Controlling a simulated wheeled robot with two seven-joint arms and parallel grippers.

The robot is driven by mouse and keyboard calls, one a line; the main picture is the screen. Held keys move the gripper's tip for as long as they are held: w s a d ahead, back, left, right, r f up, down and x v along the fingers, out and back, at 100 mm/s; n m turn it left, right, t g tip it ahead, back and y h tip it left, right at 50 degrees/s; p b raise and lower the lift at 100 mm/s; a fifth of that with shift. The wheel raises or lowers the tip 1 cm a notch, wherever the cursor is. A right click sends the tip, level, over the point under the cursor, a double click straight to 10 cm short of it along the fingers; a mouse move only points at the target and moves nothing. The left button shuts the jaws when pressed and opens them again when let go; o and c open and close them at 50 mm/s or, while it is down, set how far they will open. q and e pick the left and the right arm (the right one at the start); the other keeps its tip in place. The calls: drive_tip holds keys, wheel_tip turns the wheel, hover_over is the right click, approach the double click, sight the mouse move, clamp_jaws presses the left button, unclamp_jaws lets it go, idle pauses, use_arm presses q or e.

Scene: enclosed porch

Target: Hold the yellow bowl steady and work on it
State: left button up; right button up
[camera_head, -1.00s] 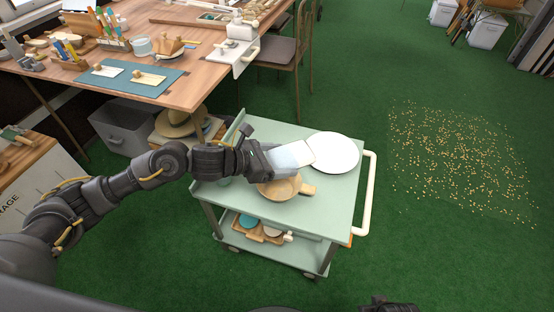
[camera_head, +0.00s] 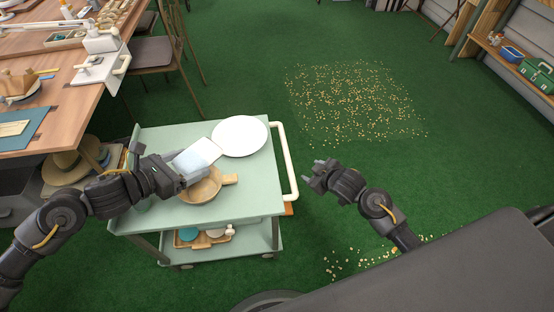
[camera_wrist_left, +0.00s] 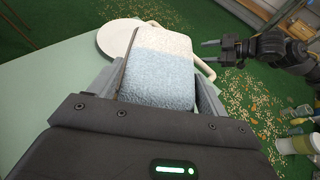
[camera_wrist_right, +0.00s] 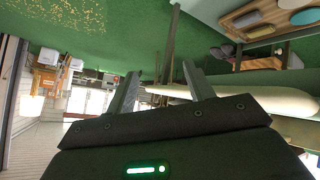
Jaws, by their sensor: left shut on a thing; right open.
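The yellow bowl (camera_head: 201,187), a tan-yellow shallow bowl with a short handle to the right, sits on the pale green cart top (camera_head: 253,199). My left gripper (camera_head: 184,171) is shut on a pale blue and white textured block (camera_head: 197,157), sponge-like, held over the bowl's far left side. The block hides part of the bowl's rim; I cannot tell if they touch. The block fills the middle of the left wrist view (camera_wrist_left: 160,78), where the bowl is hidden. My right gripper (camera_head: 317,170) is open and empty, right of the cart and apart from the bowl.
A white round plate (camera_head: 240,135) lies behind the bowl. The cart's cream handle (camera_head: 285,160) stands between the bowl and my right gripper. A wooden tray (camera_head: 190,240) with items is on the lower shelf. Small bits (camera_head: 355,95) litter the green floor.

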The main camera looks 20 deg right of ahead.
drive_tip(key=w+a+r+n+y, duration=0.1)
drive_tip(key=w+a+r+y, duration=0.1)
drive_tip(key=r, duration=0.1)
drive_tip(key=w+a+r+n+y, duration=0.2)
drive_tip(key=w+r, duration=0.1)
drive_tip(key=w+a+r+n+t+y, duration=0.1)
drive_tip(key=w+a+r+n+y, duration=0.1)
drive_tip(key=w+a+r, duration=0.1)
drive_tip(key=shift+w+r, duration=0.2)
drive_tip(key=shift+r, duration=0.25)
drive_tip(key=s+a+n+g+y, duration=0.1)
drive_tip(key=a+n+g+y, duration=0.1)
drive_tip(key=a, duration=0.1)
drive_tip(key=s+a+r+n+g+y, duration=0.1)
drive_tip(key=a+y, duration=0.1)
drive_tip(key=shift+s+a, duration=0.1)
drive_tip(key=shift+s, duration=0.25)
drive_tip(key=s+n+g+y, duration=0.2)
drive_tip(key=s+g, duration=0.4)
drive_tip(key=shift+m, duration=0.3)
drive_tip(key=x, duration=1.2)
drive_tip(key=shift+w+a+r, duration=0.1)
drive_tip(key=shift+w+a, duration=0.05)
drive_tip(key=shift+w, duration=0.05)
drive_tip(key=c, duration=1.1)
